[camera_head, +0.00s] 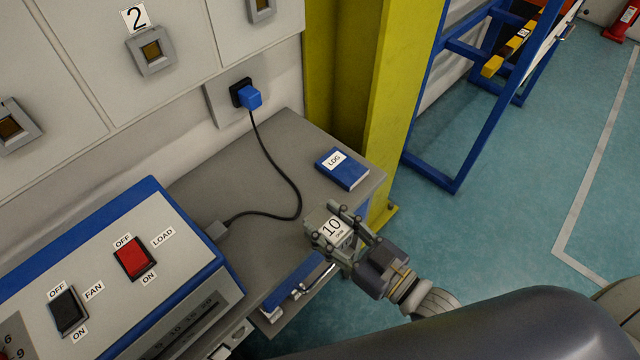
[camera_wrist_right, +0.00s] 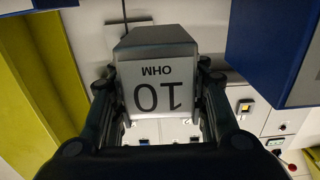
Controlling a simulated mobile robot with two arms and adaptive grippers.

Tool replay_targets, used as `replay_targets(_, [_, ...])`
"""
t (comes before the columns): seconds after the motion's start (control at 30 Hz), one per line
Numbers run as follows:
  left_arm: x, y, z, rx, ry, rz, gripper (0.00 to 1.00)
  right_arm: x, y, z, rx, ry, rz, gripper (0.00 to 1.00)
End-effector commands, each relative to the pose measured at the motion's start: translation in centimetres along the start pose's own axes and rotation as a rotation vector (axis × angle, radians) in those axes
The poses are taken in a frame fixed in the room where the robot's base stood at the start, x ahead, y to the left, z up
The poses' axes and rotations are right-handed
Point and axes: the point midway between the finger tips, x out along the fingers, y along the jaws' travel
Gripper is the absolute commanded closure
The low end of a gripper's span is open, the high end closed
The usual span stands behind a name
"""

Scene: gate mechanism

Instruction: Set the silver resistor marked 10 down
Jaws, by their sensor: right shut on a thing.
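The silver resistor (camera_head: 326,227) has a white label reading 10 and OHM. It is between the fingers of my right gripper (camera_head: 345,232), which is shut on it. In the head view it shows over the front edge of the grey table (camera_head: 270,165); whether it touches the table I cannot tell. In the right wrist view the resistor (camera_wrist_right: 155,75) fills the middle, label facing the camera, with a finger on each side. My left gripper is not in view.
A blue LOG book (camera_head: 342,169) lies at the table's right end. A blue-cased box with a red LOAD switch (camera_head: 134,259) and a black FAN switch (camera_head: 68,311) stands left. A black cable (camera_head: 298,190) crosses the tabletop. A yellow post (camera_head: 395,100) stands behind the right end.

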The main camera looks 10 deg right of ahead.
Motion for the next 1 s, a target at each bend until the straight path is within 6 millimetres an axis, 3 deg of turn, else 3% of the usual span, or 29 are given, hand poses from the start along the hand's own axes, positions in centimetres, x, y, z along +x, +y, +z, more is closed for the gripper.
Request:
replay_targets(0.3, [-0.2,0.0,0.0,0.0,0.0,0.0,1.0,5.6,4.5,0.4,-0.005,0.005,-0.001,0.93])
replay_targets(0.5, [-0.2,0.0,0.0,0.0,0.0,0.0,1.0,8.3,6.6,0.8,-0.002,0.003,-0.001,0.93])
replay_targets(0.77, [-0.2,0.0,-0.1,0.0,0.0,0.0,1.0,9.8,7.9,1.0,-0.003,0.003,0.0,0.93])
replay_targets(1.0, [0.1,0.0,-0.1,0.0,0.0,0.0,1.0,9.8,7.9,4.3,0.0,0.001,0.0,0.93])
